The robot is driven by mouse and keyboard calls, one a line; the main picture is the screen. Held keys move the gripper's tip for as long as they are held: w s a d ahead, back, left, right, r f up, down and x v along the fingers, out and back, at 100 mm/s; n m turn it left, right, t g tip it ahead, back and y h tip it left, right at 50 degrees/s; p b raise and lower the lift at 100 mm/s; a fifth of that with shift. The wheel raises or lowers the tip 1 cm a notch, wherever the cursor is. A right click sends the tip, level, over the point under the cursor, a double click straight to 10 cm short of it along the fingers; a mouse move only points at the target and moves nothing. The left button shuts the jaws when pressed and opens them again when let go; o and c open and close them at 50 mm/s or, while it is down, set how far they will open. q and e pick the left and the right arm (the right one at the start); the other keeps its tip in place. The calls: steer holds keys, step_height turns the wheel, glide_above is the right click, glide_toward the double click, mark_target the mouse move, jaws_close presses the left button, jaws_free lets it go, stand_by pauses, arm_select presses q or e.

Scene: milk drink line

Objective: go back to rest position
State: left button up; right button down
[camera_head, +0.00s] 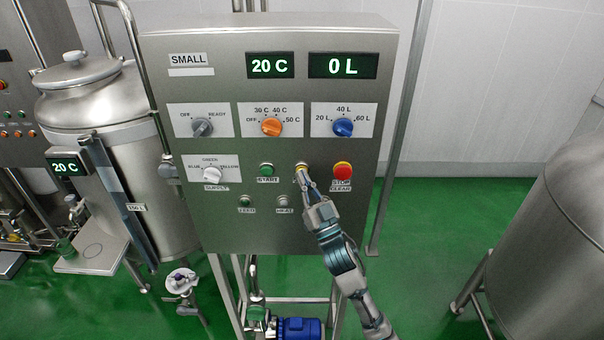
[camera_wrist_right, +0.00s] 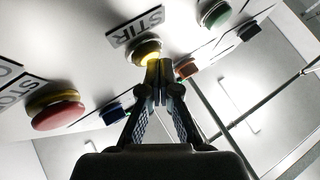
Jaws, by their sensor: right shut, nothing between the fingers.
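My right gripper (camera_head: 303,176) is shut and empty, with its fingertips at the STIR button (camera_head: 301,166) on the steel control panel (camera_head: 225,85). In the right wrist view the shut fingertips (camera_wrist_right: 159,70) are just below the button (camera_wrist_right: 147,47), which glows yellow; I cannot tell whether they touch it. In the head view the fingers hide part of the button, and its label is hidden. My left gripper is not in view.
A red stop button (camera_head: 342,170) is right of the gripper and a green START button (camera_head: 266,169) left. Knobs sit above. Steel tanks stand at left (camera_head: 100,120) and right (camera_head: 560,240). Green floor (camera_head: 425,225) is clear between panel and right tank.

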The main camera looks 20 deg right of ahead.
steer(key=shift+s+a, duration=0.25)
steer(key=shift+s, duration=0.65)
steer(key=shift+p, duration=0.3)
steer(key=s, duration=0.2)
steer(key=s+a+p, duration=0.1)
steer(key=s, duration=0.2)
steer(key=shift+s+a, duration=0.35)
